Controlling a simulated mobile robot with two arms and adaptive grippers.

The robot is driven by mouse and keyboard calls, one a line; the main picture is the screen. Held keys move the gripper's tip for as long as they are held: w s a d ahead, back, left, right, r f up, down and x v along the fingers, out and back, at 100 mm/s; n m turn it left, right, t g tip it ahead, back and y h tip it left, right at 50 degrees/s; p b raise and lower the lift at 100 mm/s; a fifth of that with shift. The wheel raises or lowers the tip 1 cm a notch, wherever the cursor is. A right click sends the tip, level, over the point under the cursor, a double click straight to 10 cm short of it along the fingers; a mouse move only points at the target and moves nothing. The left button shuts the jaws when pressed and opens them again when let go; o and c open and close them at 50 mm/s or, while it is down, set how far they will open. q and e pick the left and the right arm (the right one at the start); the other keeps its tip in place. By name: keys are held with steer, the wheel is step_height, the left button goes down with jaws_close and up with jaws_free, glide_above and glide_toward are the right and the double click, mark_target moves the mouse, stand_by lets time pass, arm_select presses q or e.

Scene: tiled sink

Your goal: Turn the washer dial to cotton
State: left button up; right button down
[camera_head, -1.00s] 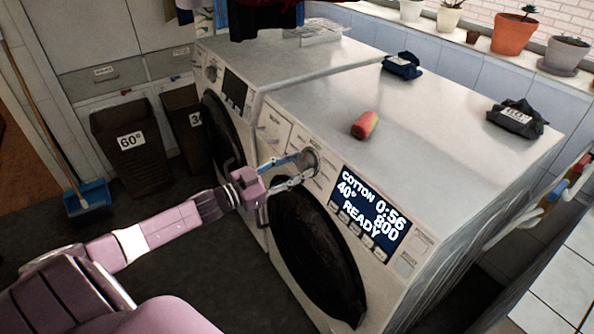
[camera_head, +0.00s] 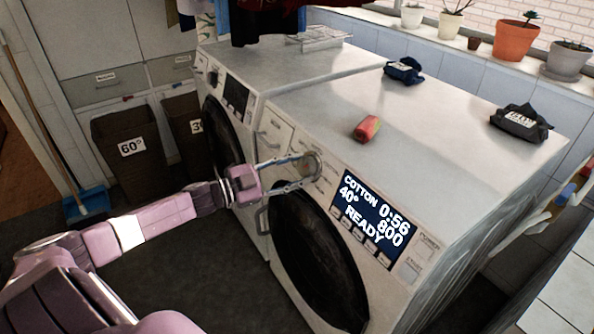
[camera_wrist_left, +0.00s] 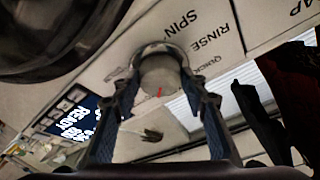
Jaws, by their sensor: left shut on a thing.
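The front washer (camera_head: 272,128) has a round dial (camera_head: 313,161) on its panel, left of the lit display (camera_head: 371,221). The display reads COTTON, 40°, 0:56, 800 and READY. My left gripper (camera_head: 304,171) reaches in from the left and is shut on the dial. In the left wrist view the grey dial (camera_wrist_left: 160,75) sits between the two fingers of my left gripper (camera_wrist_left: 160,85), with a red mark on its face. The words SPIN, RINSE and QUICK are printed around it there. My right gripper is not in view.
A second washer (camera_head: 285,60) stands behind. The round black door (camera_head: 318,255) is below the dial. Brown bins (camera_head: 131,150) stand at the left on dark floor.

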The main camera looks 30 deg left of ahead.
arm_select(q)
steer(key=o, duration=1.2)
steer(key=shift+c, duration=0.2)
steer(key=v, duration=1.2)
